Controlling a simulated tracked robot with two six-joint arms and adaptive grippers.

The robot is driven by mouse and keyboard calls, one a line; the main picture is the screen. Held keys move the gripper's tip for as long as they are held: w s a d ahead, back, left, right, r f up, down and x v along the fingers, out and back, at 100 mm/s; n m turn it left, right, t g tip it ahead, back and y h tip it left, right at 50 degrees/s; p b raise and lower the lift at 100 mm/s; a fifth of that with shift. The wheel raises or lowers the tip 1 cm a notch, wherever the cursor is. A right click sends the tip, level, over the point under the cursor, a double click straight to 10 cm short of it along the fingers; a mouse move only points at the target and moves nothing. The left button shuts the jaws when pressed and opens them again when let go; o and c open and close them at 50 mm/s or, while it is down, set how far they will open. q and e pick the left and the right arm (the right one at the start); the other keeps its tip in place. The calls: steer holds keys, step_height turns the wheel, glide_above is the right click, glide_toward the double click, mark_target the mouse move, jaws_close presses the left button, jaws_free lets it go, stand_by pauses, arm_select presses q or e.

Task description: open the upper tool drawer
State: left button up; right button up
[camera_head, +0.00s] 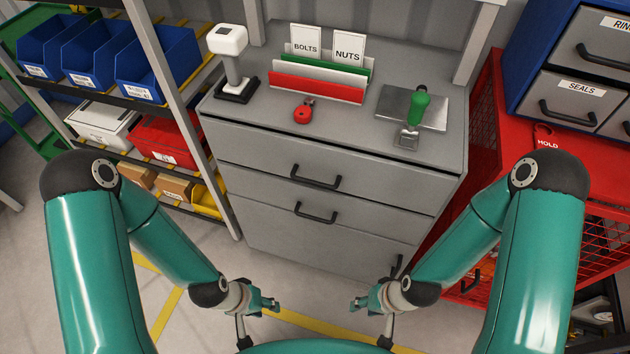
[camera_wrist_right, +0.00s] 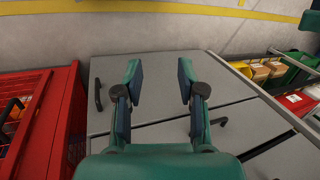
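The grey cabinet (camera_head: 330,250) has two drawer fronts, each with a dark bar handle. The upper tool drawer (camera_head: 255,162) looks shut, and its handle (camera_head: 316,177) is clear of both grippers. My left gripper (camera_head: 272,304) is low in front of the cabinet, apart from it; it is small here, but its fingers look spread and empty, much like the right ones. My right gripper (camera_head: 357,304) is also low in front, apart from the handles. In the right wrist view my right gripper (camera_wrist_right: 160,82) is open and empty, with the cabinet front beyond it.
On the cabinet top are a white-headed device (camera_head: 229,60), a document rack (camera_head: 318,84), a red object (camera_head: 303,112) and a green-handled tool (camera_head: 414,115). A bin shelf (camera_head: 160,85) stands left and a red mesh cabinet (camera_head: 486,150) right. The lower drawer handle (camera_head: 315,213) sits below.

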steer(key=w+a+f+n+t+h+b, duration=0.1)
steer(key=w+a+f+n+t+b, duration=0.15)
steer(key=w+b, duration=0.3)
steer(key=w+a+f+n+t+b, duration=0.1)
steer(key=w+n+t+b, duration=0.3)
steer(key=b, duration=0.3)
steer(key=n+t+h+b, duration=0.1)
steer(key=n+t+b, duration=1.3)
steer(key=b, duration=1.3)
glide_toward(314, 182)
steer(key=s+f+n+g, duration=0.1)
steer(key=s+f, duration=0.1)
steer(key=s, duration=0.5)
steer(key=shift+d+r+p+x, duration=0.15)
steer(key=shift+p+x, duration=0.55)
steer(key=shift+x, duration=2.15)
steer(key=shift+d+r+p+x, duration=0.1)
steer(key=shift+p+x, duration=0.65)
steer(key=shift+x, duration=2.15)
steer(key=shift+d+r+p+x, duration=0.15)
steer(key=shift+p+x, duration=0.55)
steer(key=shift+x, duration=2.15)
